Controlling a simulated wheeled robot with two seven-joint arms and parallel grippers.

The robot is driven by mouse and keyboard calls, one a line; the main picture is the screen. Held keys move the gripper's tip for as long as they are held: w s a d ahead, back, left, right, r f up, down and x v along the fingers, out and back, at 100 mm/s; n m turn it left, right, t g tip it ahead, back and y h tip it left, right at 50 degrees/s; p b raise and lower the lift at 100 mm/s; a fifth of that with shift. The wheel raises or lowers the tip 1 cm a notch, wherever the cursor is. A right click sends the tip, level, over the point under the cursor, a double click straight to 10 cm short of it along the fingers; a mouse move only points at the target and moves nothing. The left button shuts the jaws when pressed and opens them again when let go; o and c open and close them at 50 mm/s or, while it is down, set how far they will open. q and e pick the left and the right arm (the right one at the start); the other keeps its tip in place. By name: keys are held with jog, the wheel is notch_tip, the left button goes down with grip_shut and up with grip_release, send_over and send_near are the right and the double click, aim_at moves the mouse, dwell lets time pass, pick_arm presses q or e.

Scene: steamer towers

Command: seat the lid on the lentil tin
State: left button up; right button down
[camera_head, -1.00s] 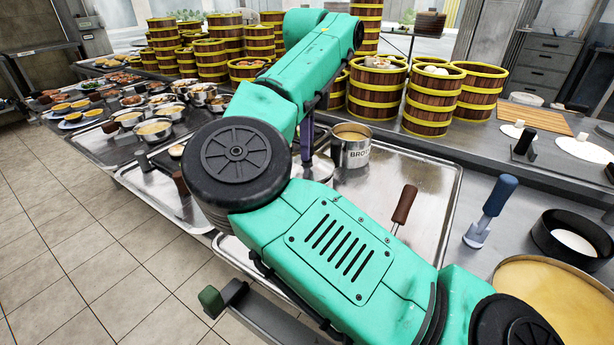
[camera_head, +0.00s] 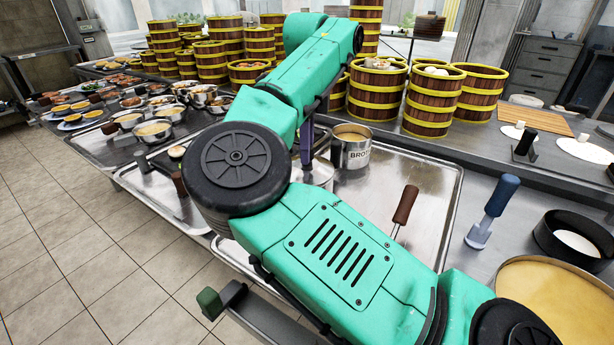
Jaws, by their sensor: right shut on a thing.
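My right arm crosses the view from the lower right and blocks much of the middle. Its gripper (camera_head: 307,148) points down beside the broth pot, mostly hidden behind the arm. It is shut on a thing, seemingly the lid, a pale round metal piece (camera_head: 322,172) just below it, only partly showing. I cannot tell whether that piece touches anything below. I cannot make out the lentil tin for sure; it may be behind my arm. My left gripper is not in view.
A metal pot marked BROTH (camera_head: 352,152) stands close right of the gripper. A tray (camera_head: 430,215) lies on the counter, with a brown-handled tool (camera_head: 404,208) over it. Steamer towers (camera_head: 377,90) stand behind. Bowls (camera_head: 152,131) crowd the left.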

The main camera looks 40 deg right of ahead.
jog(key=shift+f, duration=0.25)
jog(key=c, duration=0.5)
grip_release()
notch_tip(320, 180, up, 15)
jog(key=p, duration=0.4)
jog(key=shift+f, duration=0.2)
